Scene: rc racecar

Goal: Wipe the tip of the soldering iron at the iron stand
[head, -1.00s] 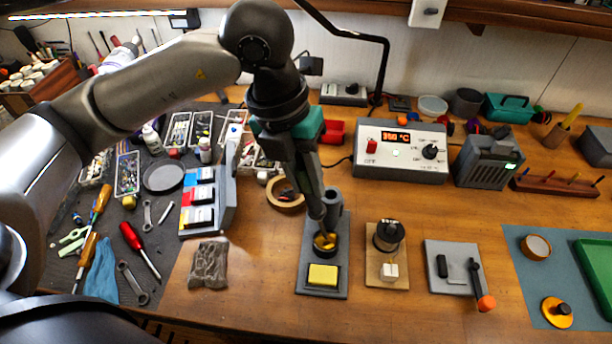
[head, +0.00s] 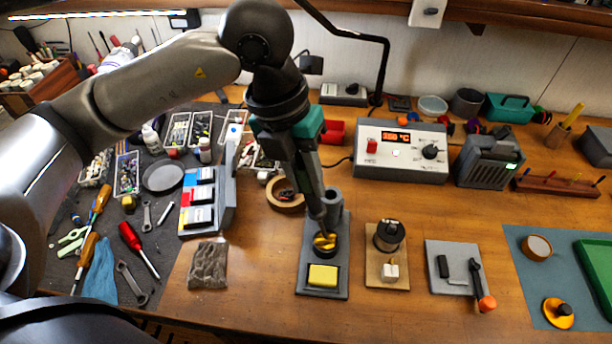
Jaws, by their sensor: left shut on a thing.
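The iron stand is a dark grey plate (head: 311,262) near the table's front middle. It bears a yellow sponge (head: 323,275), a round black cup with brass-coloured wool (head: 325,242) and an upright grey holder (head: 335,201). My left gripper (head: 319,212) points down just above the cup. It is shut on a thin thing that I take to be the soldering iron; its body is mostly hidden by the fingers, and its tip is at or in the brass wool. I cannot tell whether it touches. My right gripper is not in view.
The soldering station (head: 400,152) with a lit display stands behind. A solder spool (head: 389,236) on a wooden base and a grey plate with an orange-knobbed lever (head: 453,268) are right of the stand. A tape roll (head: 286,194) lies behind left. Bare wood lies in front.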

